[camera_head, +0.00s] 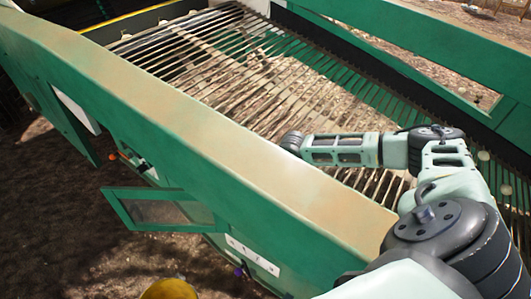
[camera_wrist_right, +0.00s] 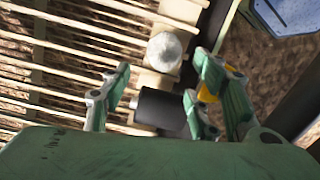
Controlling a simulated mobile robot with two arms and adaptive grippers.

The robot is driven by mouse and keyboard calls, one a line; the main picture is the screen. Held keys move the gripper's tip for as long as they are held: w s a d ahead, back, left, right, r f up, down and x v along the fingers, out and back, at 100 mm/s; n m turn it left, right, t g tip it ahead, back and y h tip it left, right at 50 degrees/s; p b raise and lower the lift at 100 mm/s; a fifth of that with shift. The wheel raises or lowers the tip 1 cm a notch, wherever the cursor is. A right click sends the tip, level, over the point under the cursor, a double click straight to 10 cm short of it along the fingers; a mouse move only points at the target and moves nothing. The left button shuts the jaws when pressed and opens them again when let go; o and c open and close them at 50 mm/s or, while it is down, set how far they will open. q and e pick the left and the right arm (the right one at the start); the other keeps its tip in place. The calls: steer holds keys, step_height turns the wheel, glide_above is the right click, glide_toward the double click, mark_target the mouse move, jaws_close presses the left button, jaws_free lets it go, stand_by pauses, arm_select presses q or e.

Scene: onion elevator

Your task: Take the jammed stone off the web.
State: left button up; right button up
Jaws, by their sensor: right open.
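The web (camera_head: 215,50) is a bed of parallel pale rods inside the green machine. It also shows at the left of the right wrist view (camera_wrist_right: 60,55). A rounded pale grey stone (camera_wrist_right: 165,51) sits at the web's edge, among cream blocks, in the right wrist view. I cannot make the stone out in the head view. My right gripper (camera_wrist_right: 163,72) is open and empty, its fingers spread to either side below the stone in the picture. In the head view my right forearm reaches over the near wall, and its fingers are hidden. My left gripper is not in view.
The green near wall (camera_head: 210,130) with a tan top runs diagonally under my right arm. A dark cylinder (camera_wrist_right: 160,111) lies between my fingers in the wrist view, close below the stone. A green-framed flap (camera_head: 160,210) stands out from the wall over bare soil.

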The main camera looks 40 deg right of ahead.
steer(key=shift+f, duration=0.55)
steer(key=f, duration=0.2)
steer(key=shift+s+f, duration=0.3)
steer(key=shift+f, duration=0.1)
steer(key=f, duration=0.2)
steer(key=shift+w+f, duration=0.25)
steer(key=shift+f, duration=0.45)
steer(key=c, duration=1.1)
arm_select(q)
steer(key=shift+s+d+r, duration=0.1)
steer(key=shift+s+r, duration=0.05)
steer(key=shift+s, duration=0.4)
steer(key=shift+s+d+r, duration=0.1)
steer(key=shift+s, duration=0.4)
arm_select(e)
steer(key=shift+w, duration=0.1)
steer(key=shift+c, duration=1.4)
